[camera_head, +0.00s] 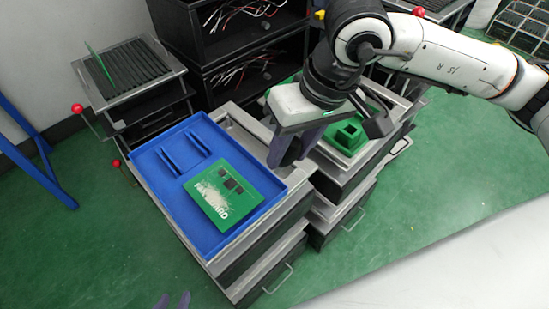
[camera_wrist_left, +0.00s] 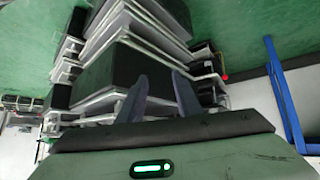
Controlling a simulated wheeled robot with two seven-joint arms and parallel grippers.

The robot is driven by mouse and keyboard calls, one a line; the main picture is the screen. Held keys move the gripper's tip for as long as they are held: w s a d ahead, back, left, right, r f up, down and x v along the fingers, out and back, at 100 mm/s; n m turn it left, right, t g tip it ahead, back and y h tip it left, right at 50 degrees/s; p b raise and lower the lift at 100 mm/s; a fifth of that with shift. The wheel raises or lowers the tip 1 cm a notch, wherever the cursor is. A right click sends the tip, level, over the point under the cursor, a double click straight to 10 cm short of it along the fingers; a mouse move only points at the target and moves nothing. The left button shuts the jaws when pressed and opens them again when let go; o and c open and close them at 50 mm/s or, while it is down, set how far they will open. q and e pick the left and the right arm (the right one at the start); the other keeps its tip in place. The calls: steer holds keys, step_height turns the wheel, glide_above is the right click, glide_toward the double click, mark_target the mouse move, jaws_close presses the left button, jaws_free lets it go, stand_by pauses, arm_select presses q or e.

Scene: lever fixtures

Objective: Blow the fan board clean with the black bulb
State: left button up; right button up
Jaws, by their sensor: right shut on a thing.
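The green fan board (camera_head: 236,187) lies flat in the right part of the blue tray (camera_head: 170,222). Pale dust covers its middle, beside dark square parts and white lettering. My right gripper (camera_head: 291,158) points down just right of the tray's edge, shut on the black bulb, which its fingers and body almost wholly hide. My left gripper (camera_head: 172,302) shows only its fingertips at the bottom edge. In the left wrist view its fingers (camera_wrist_left: 160,88) stand apart with nothing between them.
Two blue upright rails (camera_head: 185,152) stand in the tray left of the board. A green holder (camera_head: 346,137) sits on the right-hand cabinet. A slotted rack (camera_head: 138,68) with a green board stands at the back left. Dark shelves with wires (camera_head: 240,70) stand behind.

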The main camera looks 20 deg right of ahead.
steer(key=w+a+f+n+t+y+b, duration=0.1)
steer(key=w+a+f+t+y+b, duration=0.1)
steer(key=a, duration=0.6)
steer(key=shift+w+f+n+y+b, duration=0.35)
steer(key=shift+f+y+b, duration=0.25)
steer(key=shift+f+b, duration=0.5)
steer(key=o, duration=0.5)
steer(key=shift+s, duration=0.1)
steer(key=shift+c, duration=0.4)
steer(key=c, duration=0.5)
steer(key=o, duration=0.5)
